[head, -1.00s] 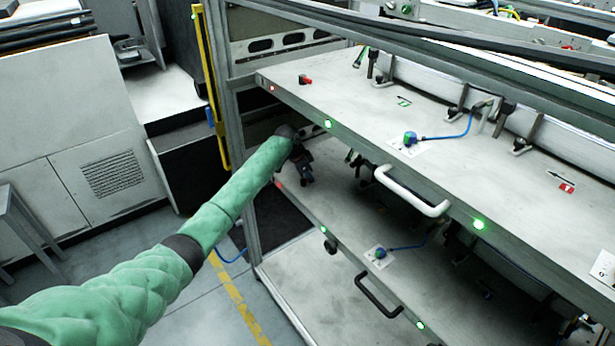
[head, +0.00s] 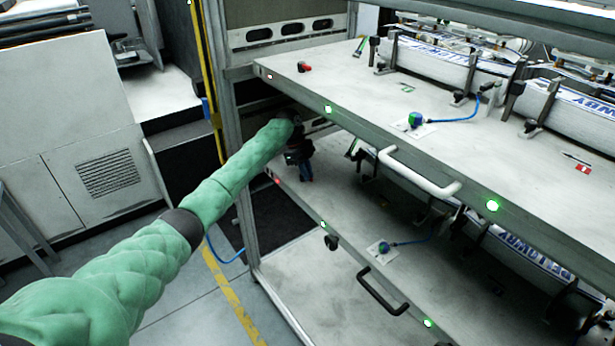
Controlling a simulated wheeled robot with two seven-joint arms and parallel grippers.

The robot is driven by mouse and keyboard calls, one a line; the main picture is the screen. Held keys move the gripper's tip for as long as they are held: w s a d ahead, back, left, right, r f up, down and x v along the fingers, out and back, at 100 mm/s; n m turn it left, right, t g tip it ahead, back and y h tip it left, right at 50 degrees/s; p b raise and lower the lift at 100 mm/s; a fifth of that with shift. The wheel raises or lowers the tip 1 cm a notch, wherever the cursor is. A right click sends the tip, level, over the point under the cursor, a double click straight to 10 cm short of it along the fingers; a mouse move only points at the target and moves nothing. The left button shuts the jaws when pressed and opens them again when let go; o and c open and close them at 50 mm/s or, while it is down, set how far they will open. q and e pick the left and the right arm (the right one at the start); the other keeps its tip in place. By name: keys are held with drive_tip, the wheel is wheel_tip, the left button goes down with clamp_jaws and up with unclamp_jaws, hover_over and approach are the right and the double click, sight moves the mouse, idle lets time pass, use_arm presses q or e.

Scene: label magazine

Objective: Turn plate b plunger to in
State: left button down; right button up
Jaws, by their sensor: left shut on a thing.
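Two pale plates are stacked in the rack, an upper plate (head: 350,92) and a lower plate (head: 335,205). I see no letter that tells which is plate b. My left gripper (head: 304,172) is dark and points down at the left rear corner of the lower plate. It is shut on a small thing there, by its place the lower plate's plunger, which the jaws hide. Whether that plunger is in or out cannot be seen. A matching red plunger (head: 304,67) stands uncovered on the upper plate's left corner. My right gripper is not in view.
The upper plate overhangs my left gripper. A white handle (head: 420,176) and a black handle (head: 380,293) stick out from the plate fronts. Blue-green knobs with blue hoses sit on both plates.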

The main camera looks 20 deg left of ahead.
use_arm(q)
drive_tip(key=shift+a+m+g+b, duration=0.1)
drive_tip(key=shift+m+g+b, duration=0.25)
drive_tip(key=shift+m, duration=0.35)
drive_tip(key=shift+s+a+m+g+y+b, duration=0.15)
drive_tip(key=shift+m+g+y+b, duration=0.3)
drive_tip(key=shift+m+b, duration=0.6)
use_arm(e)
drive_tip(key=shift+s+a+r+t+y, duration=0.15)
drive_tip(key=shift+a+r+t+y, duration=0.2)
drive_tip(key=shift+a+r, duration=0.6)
use_arm(q)
drive_tip(key=shift+m, duration=0.25)
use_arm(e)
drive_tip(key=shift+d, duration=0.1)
